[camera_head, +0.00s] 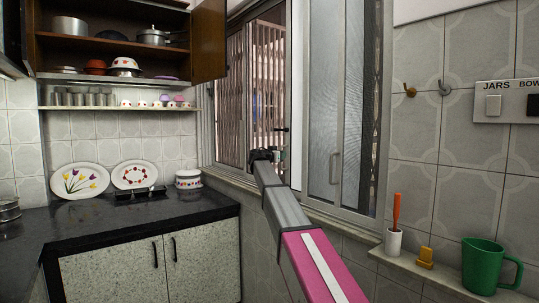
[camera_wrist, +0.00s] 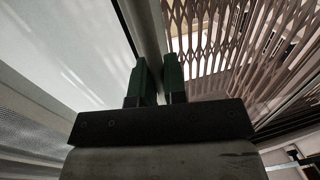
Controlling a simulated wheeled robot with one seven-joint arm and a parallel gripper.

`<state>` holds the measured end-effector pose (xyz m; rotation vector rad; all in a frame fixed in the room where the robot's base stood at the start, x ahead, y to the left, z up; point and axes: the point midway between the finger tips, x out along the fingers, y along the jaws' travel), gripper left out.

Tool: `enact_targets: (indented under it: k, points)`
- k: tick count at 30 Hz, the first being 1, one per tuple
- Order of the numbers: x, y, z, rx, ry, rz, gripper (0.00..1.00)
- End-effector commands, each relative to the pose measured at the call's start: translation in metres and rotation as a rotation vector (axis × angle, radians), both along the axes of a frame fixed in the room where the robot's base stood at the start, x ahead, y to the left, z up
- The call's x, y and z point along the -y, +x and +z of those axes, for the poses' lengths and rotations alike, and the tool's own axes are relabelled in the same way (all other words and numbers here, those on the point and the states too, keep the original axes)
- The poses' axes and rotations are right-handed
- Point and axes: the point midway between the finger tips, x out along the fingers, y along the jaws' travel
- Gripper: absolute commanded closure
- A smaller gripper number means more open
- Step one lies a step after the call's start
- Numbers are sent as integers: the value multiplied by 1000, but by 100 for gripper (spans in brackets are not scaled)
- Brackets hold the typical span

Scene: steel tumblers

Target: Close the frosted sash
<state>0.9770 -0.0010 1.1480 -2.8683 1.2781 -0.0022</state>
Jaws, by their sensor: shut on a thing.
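The frosted sash (camera_head: 325,110) stands at the right side of the window in the head view, with a pale upright frame at its left edge. A slim metal handle (camera_head: 335,168) shows low on the panel area. The window opening to the left is uncovered. My gripper (camera_head: 270,157) reaches the sash's left edge. In the wrist view, the two green fingers of my gripper (camera_wrist: 154,72) are shut on the sash's upright frame (camera_wrist: 147,30). A pale panel (camera_wrist: 70,40) lies left of the fingers. The exact contact is partly hidden by the fingers.
A folding grille (camera_head: 267,75) stands outside the opening. An open cupboard door (camera_head: 209,40) is left of the window. A green mug (camera_head: 483,266) and a white holder (camera_head: 393,241) stand on the ledge at right. The black counter (camera_head: 90,222) lies at left.

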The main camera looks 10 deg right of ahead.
Motion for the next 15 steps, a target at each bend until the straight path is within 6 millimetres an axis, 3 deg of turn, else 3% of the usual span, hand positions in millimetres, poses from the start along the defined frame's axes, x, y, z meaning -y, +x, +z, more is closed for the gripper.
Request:
enact_targets:
  k: [1,6,15]
  points:
    - [9,-21,-2,-1,1,-2,100]
    - [29,-53,-2,-1,4,-2,100]
    - [46,-78,-1,-2,2,0,100]
